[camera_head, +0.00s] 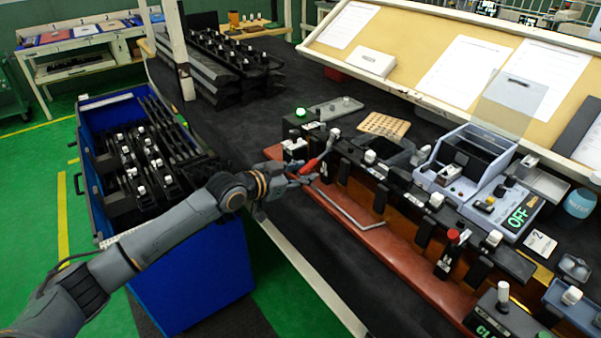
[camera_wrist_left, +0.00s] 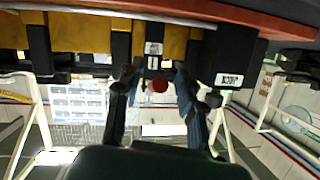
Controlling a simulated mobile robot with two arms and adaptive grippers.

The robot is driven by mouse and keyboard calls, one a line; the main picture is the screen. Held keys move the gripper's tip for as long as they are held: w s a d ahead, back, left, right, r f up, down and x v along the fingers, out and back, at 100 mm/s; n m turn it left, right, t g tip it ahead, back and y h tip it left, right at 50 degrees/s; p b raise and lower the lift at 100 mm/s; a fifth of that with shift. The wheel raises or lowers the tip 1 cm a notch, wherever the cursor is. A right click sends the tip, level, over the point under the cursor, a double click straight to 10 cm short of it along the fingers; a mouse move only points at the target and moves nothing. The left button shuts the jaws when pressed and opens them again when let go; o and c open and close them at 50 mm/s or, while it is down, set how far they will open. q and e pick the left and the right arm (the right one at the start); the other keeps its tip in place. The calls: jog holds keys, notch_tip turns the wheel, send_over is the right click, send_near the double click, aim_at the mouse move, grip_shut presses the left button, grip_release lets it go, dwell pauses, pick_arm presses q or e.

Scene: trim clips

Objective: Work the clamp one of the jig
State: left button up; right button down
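The jig is a long dark rail on a reddish-brown base (camera_head: 385,255), running across the table's front. Clamp one's red handle (camera_head: 314,163) leans at the jig's left end. My left gripper (camera_head: 302,178) is at this handle from the front-left. In the left wrist view, a red knob (camera_wrist_left: 160,85) shows between my left fingertips (camera_wrist_left: 155,80), below a label that seems to read 1. The fingers are apart, with space on both sides of the knob. Another clamp (camera_head: 448,254) with a red top stands upright further right. My right gripper is not seen.
A bent metal rod (camera_head: 350,212) is at the jig's front. A blue bin (camera_head: 200,275) with black parts stands left of the table.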

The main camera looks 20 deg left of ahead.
pick_arm(q)
jog(key=v, duration=1.2)
jog(key=shift+r, duration=0.1)
jog(key=w+a+f+n+y, duration=0.15)
jog(key=a+f, duration=0.25)
jog(key=f, duration=0.6)
jog(key=a+f+n+y, duration=0.2)
jog(key=a+f+y, duration=0.15)
jog(key=f, duration=0.55)
jog(key=s+a+f+n+g+y, duration=0.1)
jog(key=s+f+g, duration=0.1)
jog(key=s+f, duration=0.65)
jog(key=s+a+f+n+g+y, duration=0.1)
jog(key=s+a+f+g, duration=0.15)
jog(key=f, duration=1.15)
jog(key=s+d+f+g, duration=0.35)
jog(key=s+f, duration=1.15)
jog(key=s, duration=0.5)
jog(key=s+d+f+g, duration=0.1)
jog(key=s+d+f, duration=0.1)
jog(key=s, duration=0.5)
jog(key=s+d+f+g, duration=0.1)
jog(key=s+d+f, duration=0.1)
jog(key=s, duration=0.5)
jog(key=s+d+f+g, duration=0.1)
jog(key=s+d+f, duration=0.2)
jog(key=s, duration=0.4)
jog(key=shift+d+g+y, duration=0.3)
jog(key=shift+d, duration=0.05)
